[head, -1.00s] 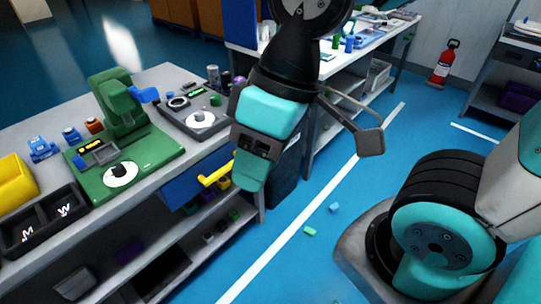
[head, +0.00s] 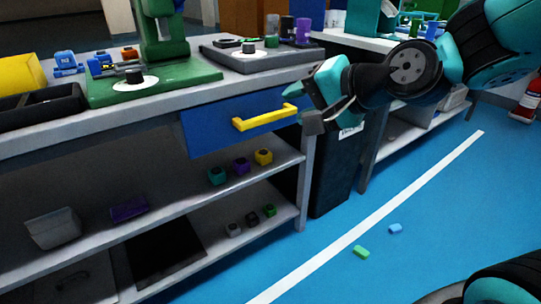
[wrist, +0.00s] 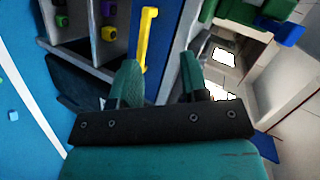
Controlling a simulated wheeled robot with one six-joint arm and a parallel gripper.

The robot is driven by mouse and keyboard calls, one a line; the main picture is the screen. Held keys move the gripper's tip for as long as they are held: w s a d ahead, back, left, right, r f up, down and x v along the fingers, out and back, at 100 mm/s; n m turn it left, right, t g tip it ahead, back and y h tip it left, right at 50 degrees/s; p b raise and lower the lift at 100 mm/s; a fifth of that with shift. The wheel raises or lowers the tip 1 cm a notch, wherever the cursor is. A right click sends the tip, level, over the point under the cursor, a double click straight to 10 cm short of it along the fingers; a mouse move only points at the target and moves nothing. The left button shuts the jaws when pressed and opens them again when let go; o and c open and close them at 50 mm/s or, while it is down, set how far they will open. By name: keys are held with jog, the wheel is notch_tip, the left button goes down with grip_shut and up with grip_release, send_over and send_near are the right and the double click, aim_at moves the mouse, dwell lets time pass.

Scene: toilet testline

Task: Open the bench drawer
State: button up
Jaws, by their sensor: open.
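The bench drawer has a blue front (head: 205,132) under the bench top, and it looks shut. Its yellow bar handle (head: 268,118) runs across the front. My gripper (head: 298,92) is at the right end of the drawer, close to the handle's right end, and partly hides that corner. In the wrist view my gripper (wrist: 158,78) is open and empty, with its two teal fingers apart. The yellow handle (wrist: 146,38) lies beyond the fingertips, nearer the left finger, and its near end passes close by that finger. I cannot tell whether they touch.
The bench top (head: 150,104) carries a green press (head: 160,35), a grey plate (head: 255,57) and a black tray (head: 40,108). Small coloured blocks sit on the shelves below. A dark bin (head: 335,165) stands right of the bench. Blue floor in front is mostly clear.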

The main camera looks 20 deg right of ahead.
jog(key=w+d+f+m+t+h+b, duration=0.1)
jog(key=w+d+f+m+t+b, duration=0.35)
jog(key=f+b, duration=0.45)
jog(key=m+p, duration=0.2)
jog(key=p, duration=1.3)
send_near(272, 118)
jog(key=shift+h, duration=0.4)
jog(key=x, duration=1)
jog(key=shift+w+a, duration=0.3)
jog(key=shift+a, duration=0.1)
jog(key=shift+c, duration=0.2)
grip_shut()
